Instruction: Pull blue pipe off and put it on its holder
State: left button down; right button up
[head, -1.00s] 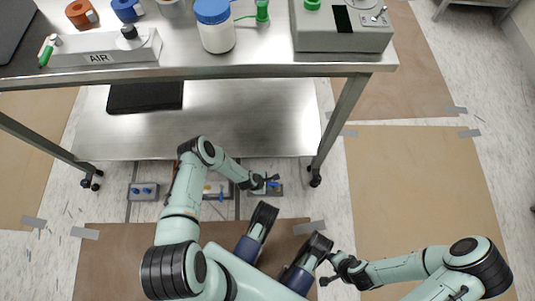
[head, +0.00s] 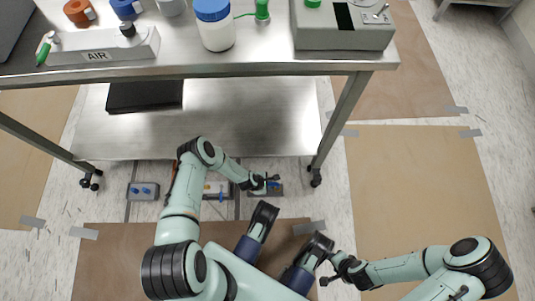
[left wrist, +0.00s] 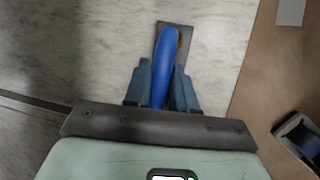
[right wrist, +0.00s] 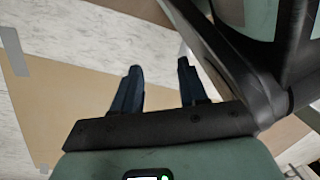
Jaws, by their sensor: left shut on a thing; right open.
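The blue pipe (left wrist: 165,62) shows in the left wrist view as a curved blue piece. Its far end lies over a dark plate with a brass-coloured round fitting (left wrist: 181,42); I cannot tell whether they are joined. My left gripper (left wrist: 161,80) is shut on the pipe, one finger on each side. In the head view my left gripper (head: 268,184) is low, near the floor, by a small dark plate (head: 274,190) in front of the table's lower shelf. My right gripper (right wrist: 158,78) is open and empty; in the head view it (head: 325,276) is at the lower right. I cannot make out the pipe's holder.
A steel table (head: 250,72) with a lower shelf (head: 250,130) stands ahead, its leg (head: 338,125) right of my left gripper. A grey block with blue knobs (head: 143,191) and another unit (head: 215,190) sit on the floor. Brown sheets (head: 430,200) cover open floor at right.

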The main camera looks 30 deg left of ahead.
pick_arm(q)
jog(key=c, duration=0.8)
grip_release()
jog(key=shift+c, duration=0.2)
pick_arm(e)
jog(key=s+g, duration=0.2)
jog(key=s, duration=0.5)
pick_arm(q)
jog(key=p+v, duration=0.5)
jog(key=v, duration=0.8)
jog(key=shift+r+p, duration=0.15)
jog(key=shift+p, duration=0.2)
pick_arm(e)
jog(key=w+r+t, duration=0.4)
jog(key=w+r, duration=0.3)
jog(key=w, duration=0.5)
jog(key=shift+a, duration=0.4)
